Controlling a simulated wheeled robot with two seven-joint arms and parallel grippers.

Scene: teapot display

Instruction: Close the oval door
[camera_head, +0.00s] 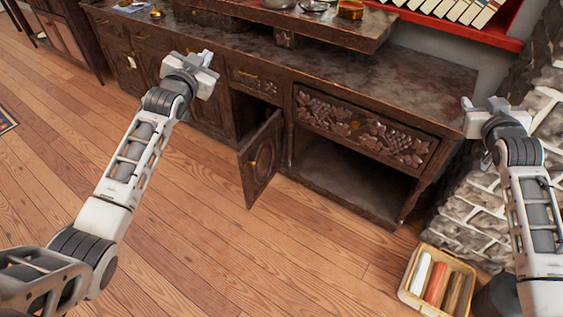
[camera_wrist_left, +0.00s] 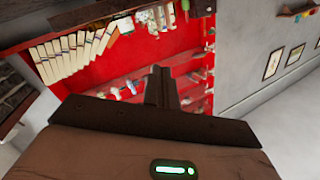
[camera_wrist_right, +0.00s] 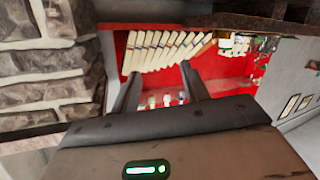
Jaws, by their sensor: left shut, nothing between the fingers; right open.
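The oval door (camera_head: 262,160) is a dark wooden cabinet door with an oval panel and a small brass knob. In the head view it stands swung open, out from the sideboard (camera_head: 350,75) over the floor. The compartment behind it is dark. My left gripper (camera_head: 207,58) is shut and empty, raised in front of the sideboard, up and to the left of the door and apart from it. It also shows shut in the left wrist view (camera_wrist_left: 161,72). My right gripper (camera_head: 480,102) is open and empty at the far right, well away from the door. Its spread fingers show in the right wrist view (camera_wrist_right: 158,78).
An open shelf space (camera_head: 345,180) lies right of the door under a carved drawer front (camera_head: 365,125). A basket (camera_head: 438,282) with rolls stands on the floor at the lower right, by a stone wall (camera_head: 475,205). The wooden floor (camera_head: 230,240) before the door is clear.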

